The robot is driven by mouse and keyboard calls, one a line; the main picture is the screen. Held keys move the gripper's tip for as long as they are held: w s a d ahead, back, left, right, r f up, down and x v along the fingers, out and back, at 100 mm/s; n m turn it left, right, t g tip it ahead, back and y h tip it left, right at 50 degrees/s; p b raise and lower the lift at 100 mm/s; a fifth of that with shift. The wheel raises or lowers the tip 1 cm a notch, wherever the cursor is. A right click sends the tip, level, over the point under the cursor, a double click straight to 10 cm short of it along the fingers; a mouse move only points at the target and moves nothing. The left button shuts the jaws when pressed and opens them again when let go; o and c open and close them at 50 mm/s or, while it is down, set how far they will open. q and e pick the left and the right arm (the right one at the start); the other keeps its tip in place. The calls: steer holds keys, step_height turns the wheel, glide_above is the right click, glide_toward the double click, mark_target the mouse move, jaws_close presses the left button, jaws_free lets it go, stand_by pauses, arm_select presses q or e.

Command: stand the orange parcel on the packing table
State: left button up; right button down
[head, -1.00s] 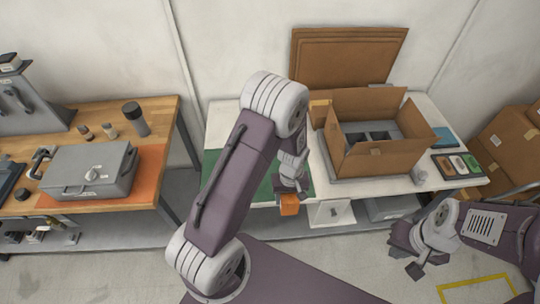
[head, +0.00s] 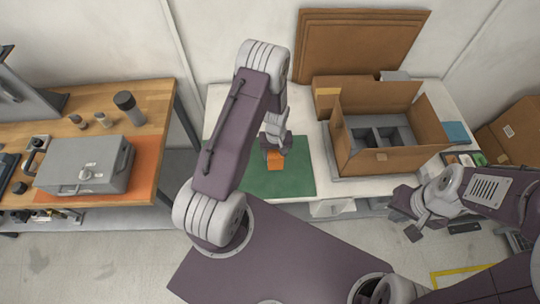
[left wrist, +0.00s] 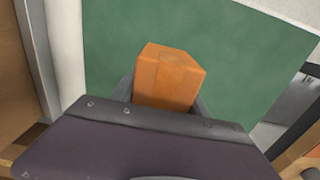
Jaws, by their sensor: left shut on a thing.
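The orange parcel (head: 275,160) is a small block, held by my left gripper (head: 275,148) over the green mat (head: 290,182) on the white packing table (head: 318,150). In the left wrist view the parcel (left wrist: 168,78) sits between the two fingers, with the green mat (left wrist: 225,45) behind it. I cannot tell whether the parcel touches the mat. My right gripper (head: 408,218) is at the right, in front of the table's edge, with its fingers apart and nothing between them.
An open cardboard box (head: 385,160) with a grey divided insert stands on the table, right of the mat. Flat cardboard sheets (head: 360,45) lean on the wall behind. A wooden bench (head: 150,135) with a grey case (head: 85,168) stands at left.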

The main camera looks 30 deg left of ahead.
arm_select(q)
steer(key=a+f, duration=0.1)
steer(key=w+a, duration=0.1)
steer(key=shift+a+f, duration=0.35)
steer(key=shift+s, duration=0.2)
step_height(320, 180, down, 4)
steer(key=shift+d+r+p, duration=0.1)
steer(key=shift+r+p, duration=0.05)
steer(key=shift+p, duration=0.55)
steer(key=shift+w, duration=0.15)
steer(key=shift+f+b, duration=0.3)
steer(key=o, duration=1.5)
steer(key=shift+r, duration=0.1)
steer(key=shift+c, duration=0.2)
steer(key=shift+o, duration=0.5)
